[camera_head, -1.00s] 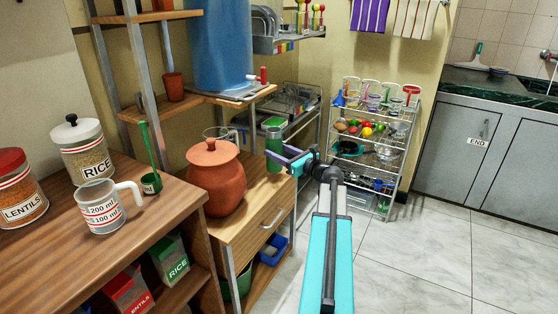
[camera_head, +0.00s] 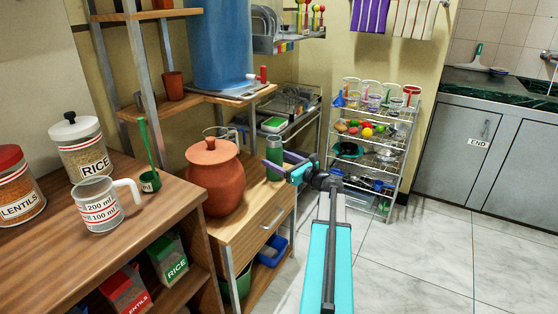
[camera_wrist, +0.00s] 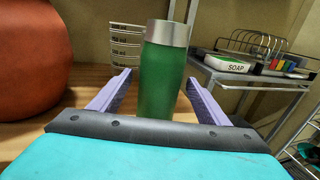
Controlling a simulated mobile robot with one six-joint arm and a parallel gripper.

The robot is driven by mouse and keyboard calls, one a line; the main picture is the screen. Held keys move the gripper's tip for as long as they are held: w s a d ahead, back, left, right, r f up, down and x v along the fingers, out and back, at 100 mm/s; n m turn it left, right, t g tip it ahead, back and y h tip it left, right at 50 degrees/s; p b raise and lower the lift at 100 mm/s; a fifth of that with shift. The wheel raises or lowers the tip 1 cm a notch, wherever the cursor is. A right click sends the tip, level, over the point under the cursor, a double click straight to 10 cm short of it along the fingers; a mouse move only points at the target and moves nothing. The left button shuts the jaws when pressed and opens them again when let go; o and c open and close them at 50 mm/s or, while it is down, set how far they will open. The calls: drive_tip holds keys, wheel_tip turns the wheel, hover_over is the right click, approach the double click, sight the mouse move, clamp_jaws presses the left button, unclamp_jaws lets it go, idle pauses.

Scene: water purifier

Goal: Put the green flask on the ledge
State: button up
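The green flask (camera_head: 275,170) with a silver cap stands upright on the small wooden cabinet (camera_head: 258,208), right of the clay pot. It is close in the wrist view (camera_wrist: 160,85), its lower end hidden behind my gripper's body. My gripper (camera_head: 280,164) is open, its two purple fingers on either side of the flask in the wrist view. I cannot tell whether the fingertips reach past it or touch it. A wooden ledge (camera_head: 190,103) runs behind the pot at a higher level, left of and under the blue water container.
The clay pot (camera_head: 214,178) stands close left of the flask, with a clear jug behind it. A terracotta cup (camera_head: 173,85) stands on the ledge. A metal rack with a soap box (camera_head: 273,125) is behind the flask. A wire trolley (camera_head: 372,150) stands right.

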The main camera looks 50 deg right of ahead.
drive_tip(key=shift+s+r, duration=0.1)
drive_tip(key=shift+r, duration=0.05)
drive_tip(key=s+p, duration=0.2)
drive_tip(key=s, duration=0.9)
drive_tip(key=shift+s, duration=0.4)
drive_tip(key=shift+s+d, duration=0.1)
drive_tip(key=shift+s, duration=0.05)
idle(0.5)
